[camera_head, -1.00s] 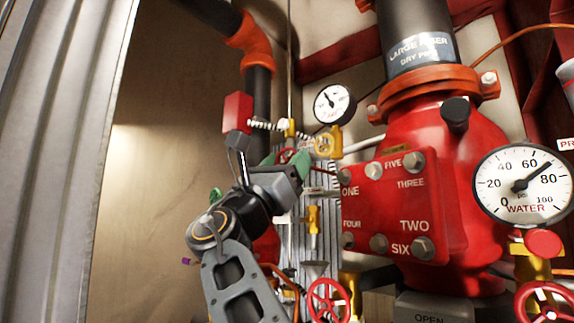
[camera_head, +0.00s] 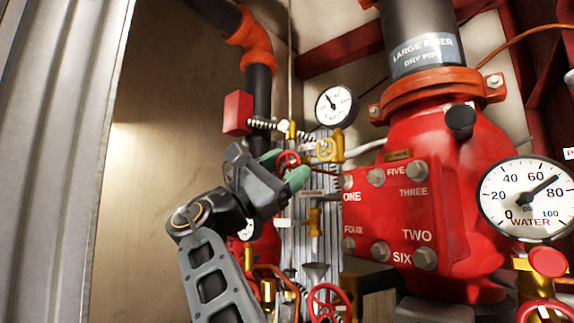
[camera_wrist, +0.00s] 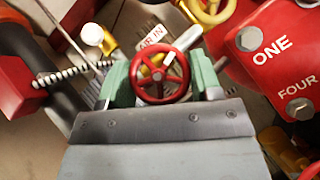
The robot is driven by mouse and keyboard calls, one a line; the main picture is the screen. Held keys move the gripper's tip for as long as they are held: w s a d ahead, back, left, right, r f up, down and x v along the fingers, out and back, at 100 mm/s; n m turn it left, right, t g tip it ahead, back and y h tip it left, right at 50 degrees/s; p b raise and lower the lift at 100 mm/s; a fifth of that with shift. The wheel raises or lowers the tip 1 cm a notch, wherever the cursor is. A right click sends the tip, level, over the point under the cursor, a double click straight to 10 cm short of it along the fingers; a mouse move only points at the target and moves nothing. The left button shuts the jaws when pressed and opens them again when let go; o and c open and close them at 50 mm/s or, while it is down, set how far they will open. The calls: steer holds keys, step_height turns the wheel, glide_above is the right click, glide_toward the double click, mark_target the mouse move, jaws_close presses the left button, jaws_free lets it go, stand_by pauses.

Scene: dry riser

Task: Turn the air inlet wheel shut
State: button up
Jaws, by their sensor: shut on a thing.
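The air inlet wheel is a small red handwheel (camera_wrist: 160,76) with spokes, beside an "AIR IN" tag (camera_wrist: 152,38) in the wrist view. My gripper (camera_wrist: 163,80) has its two green fingers on either side of the wheel's rim and is shut on it. In the head view my gripper (camera_head: 291,172) reaches up from the lower left to the wheel (camera_head: 287,159), whose lower part is hidden behind the fingers.
A large red valve body (camera_head: 395,215) with a bolted, numbered cover stands close to the right. A yellow valve (camera_head: 328,150) and a small gauge (camera_head: 336,106) sit just above. Another red handwheel (camera_head: 328,302) is below. A grey metal panel (camera_head: 60,150) stands at the left.

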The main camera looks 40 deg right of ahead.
stand_by(0.4)
steer(key=o, duration=0.9)
steer(key=shift+w+a+f, duration=0.1)
steer(key=shift+a+f, duration=0.2)
steer(key=shift+f, duration=0.05)
steer(key=b+v, duration=0.2)
steer(key=v, duration=0.4)
steer(key=shift+w+a+b, duration=0.1)
steer(key=shift+a+b, duration=0.2)
steer(key=shift+b, duration=0.05)
steer(key=shift+f, duration=0.1)
